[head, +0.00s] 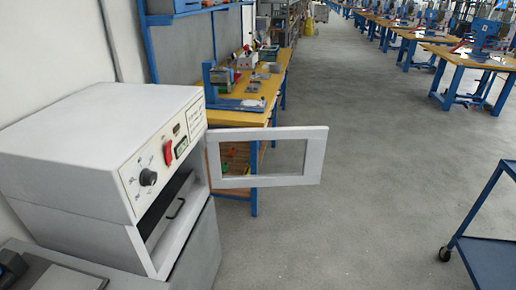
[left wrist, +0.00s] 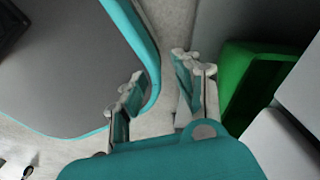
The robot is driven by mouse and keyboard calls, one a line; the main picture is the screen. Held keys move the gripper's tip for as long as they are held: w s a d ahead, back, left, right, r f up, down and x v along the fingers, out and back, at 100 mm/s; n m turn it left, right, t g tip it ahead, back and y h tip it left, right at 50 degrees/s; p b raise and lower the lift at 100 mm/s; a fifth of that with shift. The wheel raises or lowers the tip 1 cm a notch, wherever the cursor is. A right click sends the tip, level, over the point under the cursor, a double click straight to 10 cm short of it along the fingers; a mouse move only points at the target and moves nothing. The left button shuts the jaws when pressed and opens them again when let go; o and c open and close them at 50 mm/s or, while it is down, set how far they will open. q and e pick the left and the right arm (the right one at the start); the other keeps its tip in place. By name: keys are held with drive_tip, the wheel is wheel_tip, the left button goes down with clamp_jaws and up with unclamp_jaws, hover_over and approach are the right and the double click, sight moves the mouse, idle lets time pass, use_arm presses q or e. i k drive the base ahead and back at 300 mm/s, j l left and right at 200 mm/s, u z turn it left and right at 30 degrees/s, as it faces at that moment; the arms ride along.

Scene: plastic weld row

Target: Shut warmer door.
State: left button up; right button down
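The warmer (head: 110,150) is a white box with a front control panel, at the left of the head view. Its white framed door (head: 313,157) with a window opening stands wide open, swung out to the right of the warmer. The cavity shows dark inside with a black handle-like bar. My left gripper (left wrist: 160,92) shows only in the left wrist view, with its two fingers apart and nothing between them. The warmer door does not show in that view. My right gripper is in neither view.
A green bin (left wrist: 252,85) is right of the left gripper's fingers. Behind the open door stands a yellow-topped workbench (head: 262,90) with tools. A blue cart (head: 485,255) stands at the lower right. The grey floor between door and cart is clear.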

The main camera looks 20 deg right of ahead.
sight(316, 137)
drive_tip(key=i+l+z, duration=0.3)
drive_tip(key=l, duration=0.25)
drive_tip(key=i+l+z, duration=0.3)
drive_tip(key=l, duration=0.2)
drive_tip(key=i+l+z, duration=0.3)
drive_tip(key=l, duration=0.15)
drive_tip(key=i+l+z, duration=0.25)
drive_tip(key=i+z, duration=0.55)
drive_tip(key=i, duration=0.15)
drive_tip(key=i+l+u, duration=0.1)
drive_tip(key=i+u, duration=0.25)
drive_tip(key=i+l+u, duration=0.25)
drive_tip(key=i+u, duration=0.3)
drive_tip(key=u, duration=0.3)
drive_tip(key=i+l+u, duration=0.1)
drive_tip(key=u, duration=0.4)
drive_tip(key=i+l+u, duration=0.2)
drive_tip(key=u, duration=0.25)
drive_tip(key=i+l+u, duration=0.1)
drive_tip(key=u, duration=0.35)
drive_tip(key=i+l+u, duration=0.1)
drive_tip(key=l+u, duration=0.2)
drive_tip(key=u, duration=0.15)
